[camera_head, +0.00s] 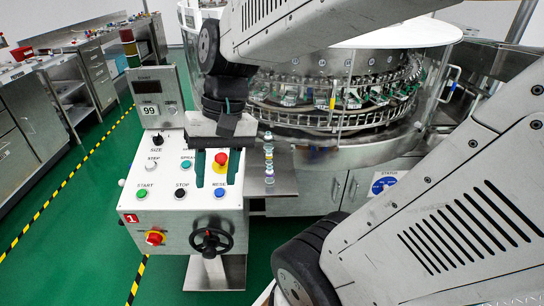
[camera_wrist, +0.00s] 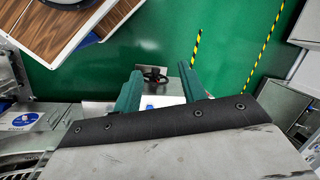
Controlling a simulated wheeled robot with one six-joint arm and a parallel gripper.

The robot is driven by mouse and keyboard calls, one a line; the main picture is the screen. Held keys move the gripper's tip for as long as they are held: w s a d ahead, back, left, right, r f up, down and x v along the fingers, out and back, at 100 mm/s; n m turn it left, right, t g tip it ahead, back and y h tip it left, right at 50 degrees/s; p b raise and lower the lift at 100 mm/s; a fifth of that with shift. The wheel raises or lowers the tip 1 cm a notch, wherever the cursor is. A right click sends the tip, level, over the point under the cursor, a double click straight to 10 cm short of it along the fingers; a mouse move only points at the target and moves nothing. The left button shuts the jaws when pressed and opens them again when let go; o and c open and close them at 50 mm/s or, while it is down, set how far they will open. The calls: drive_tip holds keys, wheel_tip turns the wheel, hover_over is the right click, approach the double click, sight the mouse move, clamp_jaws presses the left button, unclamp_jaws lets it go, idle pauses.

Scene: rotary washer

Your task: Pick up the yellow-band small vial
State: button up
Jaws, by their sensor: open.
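A line of several small vials (camera_head: 268,158) stands on a narrow steel ledge just right of the control panel in the head view. Their bands show blue, green, pale and purple tints, too small to tell surely which is the yellow-band small vial. My gripper (camera_head: 217,182) points down over the control panel, to the left of the vial line. Its two green fingers are apart with nothing held between them. In the wrist view the gripper (camera_wrist: 158,74) is also open and empty, with the panel behind its fingers. No vial shows in the wrist view.
The white control panel (camera_head: 150,205) has a red emergency button (camera_head: 221,158), several coloured buttons and a black handwheel (camera_head: 211,241). The round washer (camera_head: 340,110) stands behind the vials. A steel bench (camera_head: 30,110) is at left. Green floor between is clear.

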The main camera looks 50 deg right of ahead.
drive_tip(key=w+d+f+m+t+y, duration=0.2)
drive_tip(key=w+d+f+m+y, duration=0.2)
drive_tip(key=w+d+m, duration=0.35)
drive_tip(key=m+t+h, duration=0.3)
drive_tip(key=m+t, duration=0.8)
drive_tip(key=m, duration=0.9)
approach(269, 150)
drive_tip(key=shift+w+a+f+n, duration=0.25)
drive_tip(key=shift+w+a+f, duration=0.5)
drive_tip(key=shift+w, duration=0.2)
drive_tip(key=x, duration=0.6)
drive_tip(key=shift+w+d, duration=0.25)
drive_tip(key=shift+w, duration=0.05)
drive_tip(key=shift+w+a+f, duration=0.15)
drive_tip(key=shift+w+f, duration=0.05)
drive_tip(key=shift+w, duration=0.25)
clamp_jaws()
